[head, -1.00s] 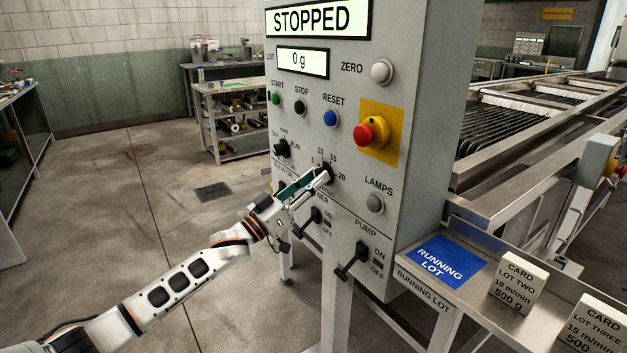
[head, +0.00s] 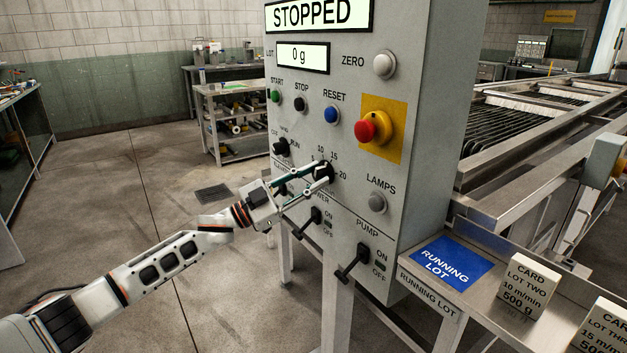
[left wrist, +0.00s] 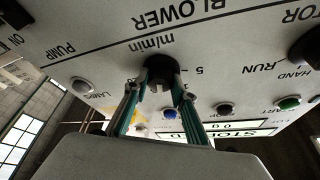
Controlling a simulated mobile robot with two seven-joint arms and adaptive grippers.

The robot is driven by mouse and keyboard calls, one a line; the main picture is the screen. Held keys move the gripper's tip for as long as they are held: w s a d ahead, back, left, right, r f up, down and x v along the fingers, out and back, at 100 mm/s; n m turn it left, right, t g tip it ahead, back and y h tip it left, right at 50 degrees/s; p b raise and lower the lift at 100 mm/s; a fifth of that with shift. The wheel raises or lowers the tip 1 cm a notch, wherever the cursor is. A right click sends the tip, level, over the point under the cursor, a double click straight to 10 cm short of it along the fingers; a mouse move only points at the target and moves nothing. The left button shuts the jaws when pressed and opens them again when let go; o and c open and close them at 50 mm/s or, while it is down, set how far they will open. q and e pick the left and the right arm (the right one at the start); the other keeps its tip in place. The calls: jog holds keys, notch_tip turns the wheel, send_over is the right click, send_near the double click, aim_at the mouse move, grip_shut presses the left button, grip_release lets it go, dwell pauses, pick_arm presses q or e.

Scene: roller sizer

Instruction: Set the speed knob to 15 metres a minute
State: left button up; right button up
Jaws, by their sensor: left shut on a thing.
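The speed knob (head: 322,173) is a black knob on the grey control panel (head: 345,215), with a scale around it reading 10, 15 and 20 in the head view. In the left wrist view the black knob (left wrist: 160,68) shows upside down, with "m/min" and a 5 beside it. My left gripper (head: 318,171) reaches in from the left, with one finger on each side of the knob, shut on it. The fingers partly hide the knob and scale. I cannot tell which number its pointer faces. My right gripper is not in view.
Above are the START, STOP and RESET buttons, a red emergency button (head: 372,127) and a display (head: 320,15) reading STOPPED. The blower switch (head: 309,221) and pump switch (head: 352,262) stick out just below. Lot cards (head: 530,283) stand on the shelf at right.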

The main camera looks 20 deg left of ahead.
pick_arm(q)
jog(key=shift+m+g, duration=0.6)
jog(key=shift+m, duration=0.8)
jog(key=o, duration=1.1)
jog(key=shift+s+a, duration=0.1)
jog(key=shift+a, duration=0.05)
jog(key=v, duration=1.1)
jog(key=shift+a+f, duration=0.2)
jog(key=shift+a, duration=0.1)
